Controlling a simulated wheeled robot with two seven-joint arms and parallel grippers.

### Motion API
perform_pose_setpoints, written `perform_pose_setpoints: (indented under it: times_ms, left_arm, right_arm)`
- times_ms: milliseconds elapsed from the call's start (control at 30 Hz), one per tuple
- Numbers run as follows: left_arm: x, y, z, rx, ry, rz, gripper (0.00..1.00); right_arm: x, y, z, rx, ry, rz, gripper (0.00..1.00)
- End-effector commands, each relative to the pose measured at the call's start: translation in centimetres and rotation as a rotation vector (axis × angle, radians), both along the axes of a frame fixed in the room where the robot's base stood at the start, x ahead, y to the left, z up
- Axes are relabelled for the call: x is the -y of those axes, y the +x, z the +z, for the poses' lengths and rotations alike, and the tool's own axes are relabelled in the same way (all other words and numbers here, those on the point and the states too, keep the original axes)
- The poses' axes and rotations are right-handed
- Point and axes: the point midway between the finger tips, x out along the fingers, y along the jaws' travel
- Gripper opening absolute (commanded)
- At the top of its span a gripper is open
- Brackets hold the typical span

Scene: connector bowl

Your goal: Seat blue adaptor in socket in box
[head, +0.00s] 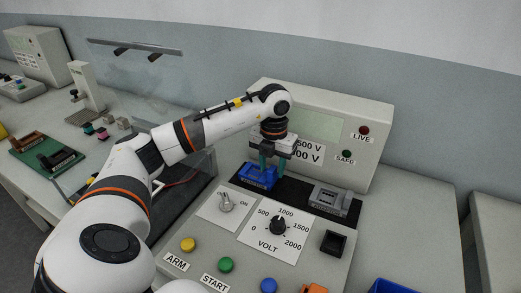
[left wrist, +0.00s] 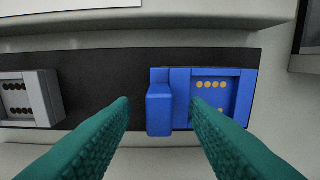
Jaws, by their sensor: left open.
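The blue adaptor (head: 257,178) sits on a black strip (head: 293,190) at the back of the console. In the left wrist view the blue adaptor (left wrist: 220,92) shows a raised tab on its left and a recess with several gold contacts. My left gripper (head: 268,160) points down over it, with green fingers. In the left wrist view my left gripper (left wrist: 160,104) is open, its fingertips apart on either side of the tab; I cannot tell if they touch it. A clear-walled box (head: 190,196) stands left of the console, partly behind my arm; no socket inside it can be made out. My right gripper is not in view.
A grey adaptor (head: 330,198) sits on the same strip, to the right. A display panel (head: 370,165) rises close behind. A knob (head: 277,226), a switch (head: 226,201) and coloured buttons lie in front. A green board (head: 45,155) is on the left table.

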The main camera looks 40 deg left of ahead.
Motion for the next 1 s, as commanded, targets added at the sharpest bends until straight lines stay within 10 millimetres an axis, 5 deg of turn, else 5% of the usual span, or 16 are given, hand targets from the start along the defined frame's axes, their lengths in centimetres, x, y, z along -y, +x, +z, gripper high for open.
perform_pose_setpoints:
  times_ms: [333,600,1000]
  left_arm:
    - [0.02,0.00,-1.11,0.001,0.000,-0.001,0.42]
    - [0.03,0.01,-1.09,0.001,0.000,-0.001,0.00]
    - [0.02,0.10,-0.19,0.005,0.000,-0.001,0.00]
  right_arm:
    - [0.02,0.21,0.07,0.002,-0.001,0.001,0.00]
    - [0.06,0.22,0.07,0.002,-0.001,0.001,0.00]
    - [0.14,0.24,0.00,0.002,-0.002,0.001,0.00]
